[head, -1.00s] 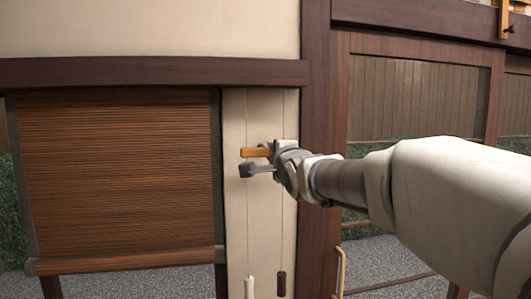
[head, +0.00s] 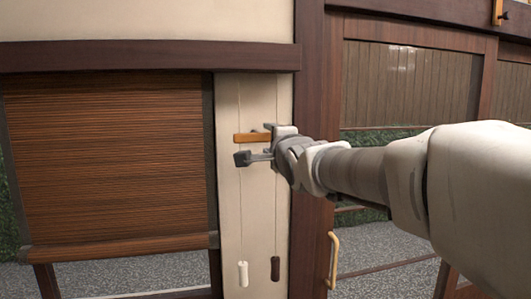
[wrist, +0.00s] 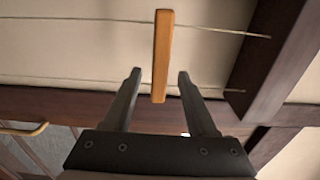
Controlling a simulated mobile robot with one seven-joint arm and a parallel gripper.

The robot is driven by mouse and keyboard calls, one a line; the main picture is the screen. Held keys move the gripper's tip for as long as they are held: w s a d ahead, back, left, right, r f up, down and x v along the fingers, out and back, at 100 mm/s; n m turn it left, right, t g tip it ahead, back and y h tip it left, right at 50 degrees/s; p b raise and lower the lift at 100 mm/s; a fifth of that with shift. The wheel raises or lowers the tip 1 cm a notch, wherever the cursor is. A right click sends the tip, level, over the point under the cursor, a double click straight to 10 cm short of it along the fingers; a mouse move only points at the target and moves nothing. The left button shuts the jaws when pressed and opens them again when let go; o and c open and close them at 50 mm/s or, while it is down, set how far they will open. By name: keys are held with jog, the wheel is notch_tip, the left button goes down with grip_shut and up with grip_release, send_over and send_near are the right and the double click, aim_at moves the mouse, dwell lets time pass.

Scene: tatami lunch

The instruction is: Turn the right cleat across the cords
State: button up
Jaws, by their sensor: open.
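The wooden cleat (head: 246,138) is an orange-brown bar lying level on the cream wall panel in the head view. Two thin cords run down this panel; the bar crosses the left one, and my gripper hides part of the right. In the wrist view the cleat (wrist: 162,58) stands upright in the picture, across both cords, which run sideways there. My gripper (head: 256,147) is at the cleat, reaching in from the right. Its fingers are open, one on each side of the bar in the wrist view, with gaps visible on both sides.
A white cord pull (head: 243,273) and a dark one (head: 275,268) hang below. A brown slatted blind (head: 110,165) is left of the panel, a dark wooden post (head: 309,230) right. A curved tan handle (head: 334,260) juts out low. Another orange-brown fitting (head: 498,12) is at upper right.

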jog(key=s+d+b, duration=0.1)
jog(key=s+d, duration=0.1)
jog(key=s, duration=1.1)
jog(key=shift+s+d+b, duration=0.25)
jog(key=shift+d+b, duration=0.1)
jog(key=shift+b, duration=0.05)
jog(key=s+d+f+n+g+h, duration=0.1)
jog(key=s+f+n+g, duration=0.3)
jog(key=f, duration=0.5)
jog(key=s+d+f+n+g+h, duration=0.1)
jog(key=s+d+f+n+g, duration=0.3)
jog(key=s+f, duration=0.5)
jog(key=s+d+f+n+g+h, duration=0.1)
jog(key=s+f+n+g, duration=0.3)
jog(key=f, duration=0.6)
jog(key=s+d+n, duration=0.1)
jog(key=s+n, duration=0.1)
jog(key=n, duration=0.1)
jog(key=shift+s+d+n, duration=0.15)
jog(key=shift+d+n, duration=0.2)
jog(key=shift+n, duration=0.05)
